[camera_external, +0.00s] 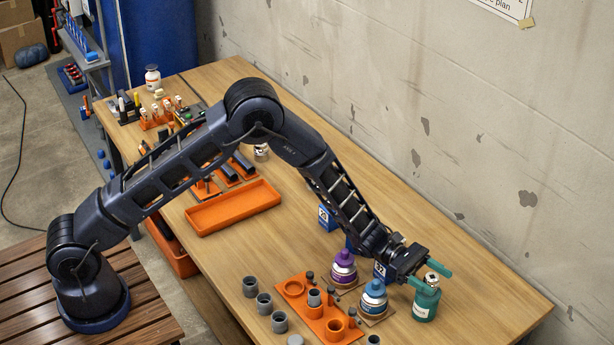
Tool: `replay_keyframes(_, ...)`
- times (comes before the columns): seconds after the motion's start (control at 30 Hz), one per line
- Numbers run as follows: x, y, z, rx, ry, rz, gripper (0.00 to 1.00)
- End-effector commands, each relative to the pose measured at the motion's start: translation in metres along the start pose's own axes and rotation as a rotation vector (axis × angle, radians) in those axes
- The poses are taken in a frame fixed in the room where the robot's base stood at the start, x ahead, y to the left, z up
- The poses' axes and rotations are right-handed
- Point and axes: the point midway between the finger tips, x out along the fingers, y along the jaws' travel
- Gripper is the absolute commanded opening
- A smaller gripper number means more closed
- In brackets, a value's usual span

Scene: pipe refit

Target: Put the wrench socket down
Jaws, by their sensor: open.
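My gripper (430,278) is at the right end of the table, with its teal fingers apart. The fingers are on either side of the top of a teal bottle (426,304), which stands upright on the table. A small pale piece with dark marks shows at the bottle's top between the fingers; I cannot tell whether it is a cap or a socket. Several grey cylindrical sockets (264,303) stand left of an orange holder plate (292,290), and another grey one (314,297) is on the plate. I cannot tell which is the wrench socket.
A purple-topped bottle (343,268) and a blue-topped bottle (374,299) stand left of my gripper, close by. Small blue number boxes (326,217) stand behind. An empty orange tray (234,208) lies mid-table. The table (480,300) is clear on the right, beside the wall.

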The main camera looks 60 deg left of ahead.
Motion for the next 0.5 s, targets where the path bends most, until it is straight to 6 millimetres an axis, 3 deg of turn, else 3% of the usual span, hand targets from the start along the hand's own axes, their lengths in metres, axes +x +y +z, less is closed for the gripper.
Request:
replay_keyframes(0.3, -0.061, 0.001, 0.001, 0.000, -0.001, 0.002, 0.59)
replay_keyframes(0.5, -0.089, 0.000, 0.001, -0.001, -0.001, 0.000, 0.59)
